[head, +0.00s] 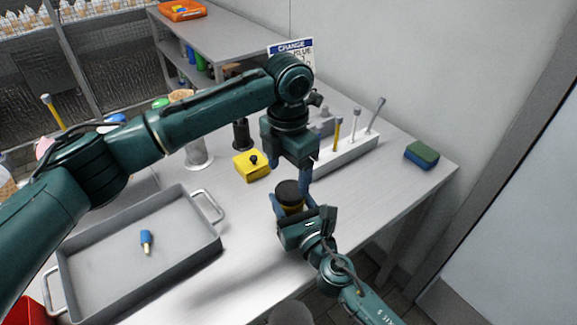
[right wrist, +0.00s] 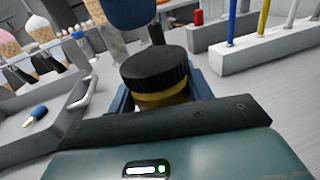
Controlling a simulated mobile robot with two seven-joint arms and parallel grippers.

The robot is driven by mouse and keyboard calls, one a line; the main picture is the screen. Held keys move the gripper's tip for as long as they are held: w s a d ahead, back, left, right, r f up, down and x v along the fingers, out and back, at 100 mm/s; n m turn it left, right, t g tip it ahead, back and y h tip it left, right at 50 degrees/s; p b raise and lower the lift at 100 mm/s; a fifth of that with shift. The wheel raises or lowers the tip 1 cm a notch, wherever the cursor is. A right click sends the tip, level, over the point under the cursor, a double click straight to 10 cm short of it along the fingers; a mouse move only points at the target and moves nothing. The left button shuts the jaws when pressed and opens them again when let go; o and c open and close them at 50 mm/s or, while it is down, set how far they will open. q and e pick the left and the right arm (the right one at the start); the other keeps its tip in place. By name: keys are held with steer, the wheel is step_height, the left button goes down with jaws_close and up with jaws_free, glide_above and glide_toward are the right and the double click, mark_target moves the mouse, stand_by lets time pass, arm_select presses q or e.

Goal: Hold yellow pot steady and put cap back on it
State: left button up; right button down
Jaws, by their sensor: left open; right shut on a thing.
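The yellow pot (head: 291,209) is upright in my right gripper (head: 292,208), whose blue fingers are shut on its sides. The pot also shows in the right wrist view (right wrist: 162,98) as a yellow band between the fingers. The dark ribbed cap (head: 289,189) sits on top of the pot, and it looks level in the right wrist view (right wrist: 155,67). I cannot tell whether it is screwed tight. My left gripper (head: 303,181) is open, pointing down just above and behind the cap. One blue finger (right wrist: 128,10) of it shows above the cap in the right wrist view.
A grey tray (head: 190,262) with a blue-handled piece (head: 146,241) lies left. A yellow block with a black knob (head: 252,167), a rack with upright tools (head: 350,152) and a green-blue sponge (head: 421,154) are behind. The table's right front is clear.

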arm_select(q)
steer(key=n, duration=0.4)
steer(key=shift+r, duration=0.2)
arm_select(e)
steer(key=shift+f, duration=0.1)
arm_select(q)
steer(key=n, duration=0.4)
steer(key=shift+r, duration=0.15)
steer(key=n, duration=0.6)
steer(key=shift+w+d+r+n, duration=0.1)
steer(key=shift+r+n, duration=0.1)
steer(key=shift+n, duration=0.2)
steer(key=n, duration=0.6)
steer(key=shift+r, duration=0.25)
steer(key=n, duration=0.6)
steer(key=shift+r+n, duration=0.25)
steer(key=shift+n, duration=0.15)
steer(key=n, duration=0.4)
steer(key=shift+d+r, duration=0.1)
steer(key=shift+r, duration=0.05)
steer(key=n, duration=0.4)
steer(key=shift+r+n, duration=0.15)
steer(key=shift+n, duration=0.15)
steer(key=n, duration=0.3)
steer(key=shift+r+n, duration=0.1)
steer(key=shift+n, duration=0.3)
steer(key=n, duration=0.4)
steer(key=shift+w+r, duration=0.1)
steer(key=shift+r, duration=0.05)
